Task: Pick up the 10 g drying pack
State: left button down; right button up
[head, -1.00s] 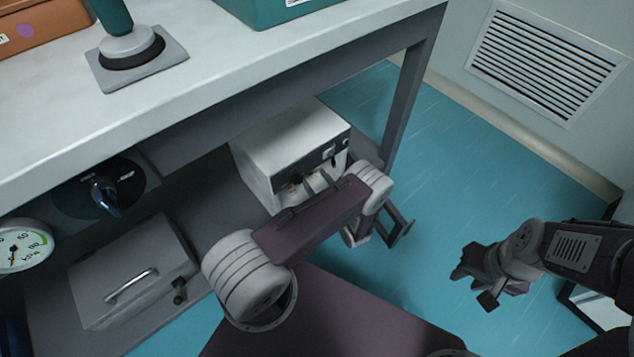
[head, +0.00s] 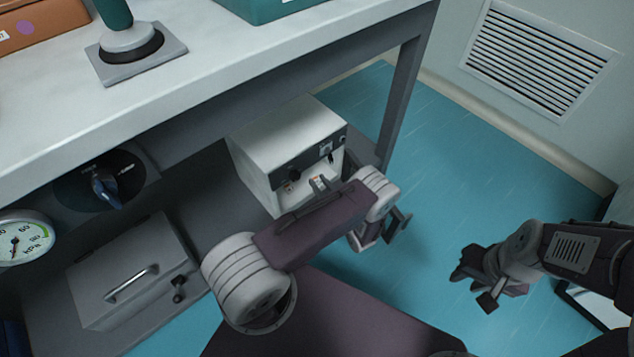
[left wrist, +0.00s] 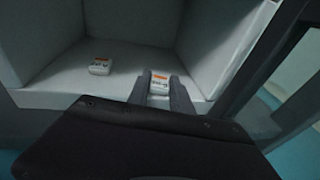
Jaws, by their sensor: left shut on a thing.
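Two small white packs with orange marks sit in the open recess of a white box (head: 285,140) on the shelf under the bench. In the left wrist view, one pack (left wrist: 159,84) is between the two fingers of my left gripper (left wrist: 160,90), which is shut on it. The other pack (left wrist: 100,66) lies apart to the left on the recess floor. The print on both is too small to read, so I cannot tell which is 10 g. My right gripper (head: 476,282) is open and empty over the floor at the right.
The recess walls (left wrist: 115,32) stand close around my left fingers. A grey case (head: 130,275) with a handle and a pressure gauge (head: 22,240) are at the left. The bench top (head: 230,55) overhangs the shelf. A table leg (head: 402,105) stands right of the box; the blue floor beyond is clear.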

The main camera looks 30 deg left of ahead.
pick_arm(q)
jog(key=c, duration=1.1)
grip_release()
jog(key=shift+o, duration=0.2)
jog(key=shift+s+d+r+p, duration=0.2)
jog(key=shift+d+p, duration=0.15)
jog(key=shift+d, duration=0.05)
jog(key=f+p+v, duration=0.1)
jog(key=p+v, duration=0.2)
jog(key=v, duration=0.5)
jog(key=shift+r, duration=0.3)
jog(key=shift+s, duration=0.1)
